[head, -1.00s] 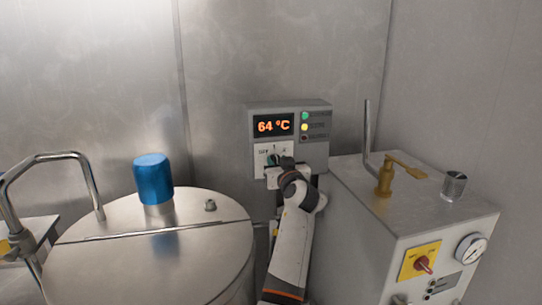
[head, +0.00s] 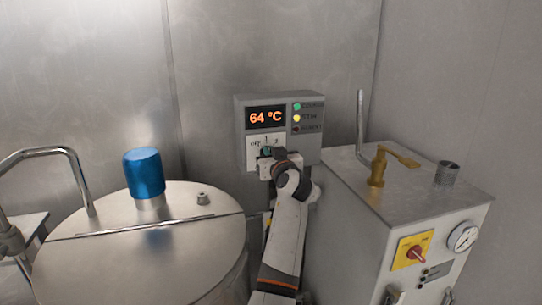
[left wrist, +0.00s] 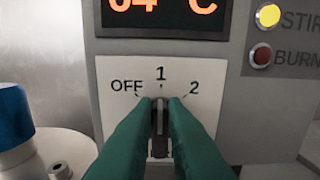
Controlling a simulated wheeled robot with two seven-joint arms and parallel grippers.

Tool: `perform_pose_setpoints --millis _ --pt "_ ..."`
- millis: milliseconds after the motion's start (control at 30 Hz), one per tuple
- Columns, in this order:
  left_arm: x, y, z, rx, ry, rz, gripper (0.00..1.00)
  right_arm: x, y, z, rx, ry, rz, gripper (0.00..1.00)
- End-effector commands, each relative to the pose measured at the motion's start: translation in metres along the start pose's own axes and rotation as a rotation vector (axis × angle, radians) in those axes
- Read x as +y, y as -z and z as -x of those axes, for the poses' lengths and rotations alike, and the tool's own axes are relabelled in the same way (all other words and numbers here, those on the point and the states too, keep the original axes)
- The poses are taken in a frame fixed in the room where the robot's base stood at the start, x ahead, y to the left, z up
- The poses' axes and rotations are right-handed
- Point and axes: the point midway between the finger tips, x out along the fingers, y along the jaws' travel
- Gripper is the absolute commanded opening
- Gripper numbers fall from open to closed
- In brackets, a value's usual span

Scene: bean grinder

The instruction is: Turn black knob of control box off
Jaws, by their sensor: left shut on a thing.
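The grey control box (head: 310,152) is on the back wall and shows 64 °C on its display. In the left wrist view, its white dial plate (left wrist: 115,105) reads OFF on the left, 1 at the top and 2 on the right. The black knob (left wrist: 160,122) stands upright under the 1, between the green fingers of my left gripper (left wrist: 160,102). The left gripper (head: 267,153) is shut on the knob, with one finger on each side. In the head view my wrist hides most of the knob. My right gripper is out of view.
A steel drum (head: 130,260) with a blue cap (head: 144,173) stands on the left. A steel cabinet (head: 345,200) with a brass valve (head: 377,168), a red switch (head: 416,254) and a gauge (head: 463,237) stands on the right. On the box, the green and yellow lamps look lit.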

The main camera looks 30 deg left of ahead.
Motion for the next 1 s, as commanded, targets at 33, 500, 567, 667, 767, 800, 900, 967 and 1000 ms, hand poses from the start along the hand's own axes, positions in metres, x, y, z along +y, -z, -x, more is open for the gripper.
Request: perform_pose_setpoints --millis 33,500,567,667,767,800,900,967,1000 --pt "0.001 0.004 0.0 -0.001 0.0 0.021 0.0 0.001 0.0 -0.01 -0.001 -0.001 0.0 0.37" --pt "0.006 0.008 0.0 -0.003 0.001 0.367 0.0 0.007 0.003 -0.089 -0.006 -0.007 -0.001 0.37" --pt "0.007 0.008 0.0 -0.002 0.001 0.417 0.0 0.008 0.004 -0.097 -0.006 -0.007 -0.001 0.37" --pt "0.008 0.008 0.0 -0.001 0.001 0.498 0.0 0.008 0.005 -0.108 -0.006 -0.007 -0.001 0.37" --pt "0.009 0.007 0.0 -0.001 0.001 0.57 0.0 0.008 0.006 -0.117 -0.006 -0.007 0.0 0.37" --pt "0.01 0.007 0.0 -0.001 0.001 0.597 0.0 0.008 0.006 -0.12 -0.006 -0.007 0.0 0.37" --pt "0.01 0.006 0.0 -0.002 0.001 0.654 0.0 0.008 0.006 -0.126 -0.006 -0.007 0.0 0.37" --pt "0.011 0.006 0.0 -0.001 0.001 0.684 0.0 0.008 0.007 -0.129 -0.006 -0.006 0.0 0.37" --pt "0.011 0.006 0.0 -0.001 0.001 0.7 0.0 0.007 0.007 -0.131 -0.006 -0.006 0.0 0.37"
